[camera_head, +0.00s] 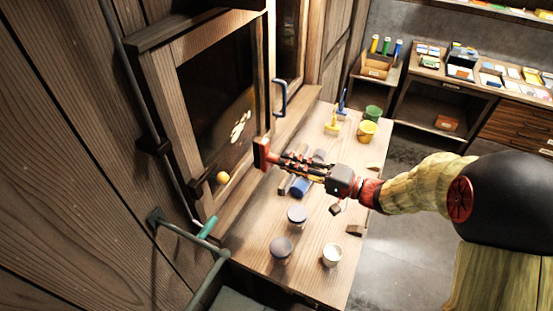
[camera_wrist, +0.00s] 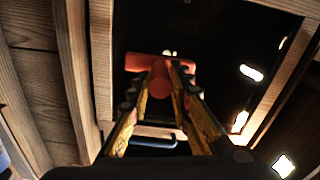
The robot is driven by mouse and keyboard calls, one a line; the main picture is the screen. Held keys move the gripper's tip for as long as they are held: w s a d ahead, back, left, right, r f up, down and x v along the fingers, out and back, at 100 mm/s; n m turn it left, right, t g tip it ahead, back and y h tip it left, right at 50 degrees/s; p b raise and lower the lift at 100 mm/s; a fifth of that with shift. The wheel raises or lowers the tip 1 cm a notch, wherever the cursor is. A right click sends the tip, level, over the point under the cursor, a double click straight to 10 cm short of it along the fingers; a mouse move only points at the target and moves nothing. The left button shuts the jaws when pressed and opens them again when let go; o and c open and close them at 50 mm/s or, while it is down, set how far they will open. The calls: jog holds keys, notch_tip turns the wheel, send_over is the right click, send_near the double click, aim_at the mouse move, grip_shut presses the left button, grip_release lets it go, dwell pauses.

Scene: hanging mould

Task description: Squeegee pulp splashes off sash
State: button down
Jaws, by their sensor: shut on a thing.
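The sash (camera_head: 160,88) is a wooden frame around a dark pane, at the upper left in the head view. Pale pulp splashes (camera_head: 240,125) are clustered on the pane's right part. My gripper (camera_head: 282,160) is shut on a red squeegee (camera_head: 262,153), and its head is beside the sash's lower right corner, below the splashes. I cannot tell whether it touches the sash. In the wrist view the red squeegee (camera_wrist: 150,63) sits between the fingers (camera_wrist: 160,88), against the dark pane. Small pale marks (camera_wrist: 170,53) show just beyond it; some other bright patches may be reflections.
A wooden bench (camera_head: 315,225) below my gripper holds jars, a blue roll (camera_head: 300,187), a yellow cup (camera_head: 367,132) and a green cup (camera_head: 374,112). A blue handle (camera_head: 280,97) sticks out right of the sash. A yellow ball (camera_head: 222,177) is at its lower edge.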

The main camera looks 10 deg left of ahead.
aim_at(266, 156)
jog(key=shift+p+x, duration=0.8)
jog(key=shift+x, duration=2)
jog(key=shift+b+x, duration=0.65)
jog(key=shift+x, duration=0.35)
jog(key=shift+d, duration=0.1)
jog(key=w+d+b, duration=0.2)
jog(key=w+b, duration=0.3)
jog(key=w, duration=0.2)
jog(key=shift+w+d+b, duration=0.25)
jog(key=shift+b, duration=0.1)
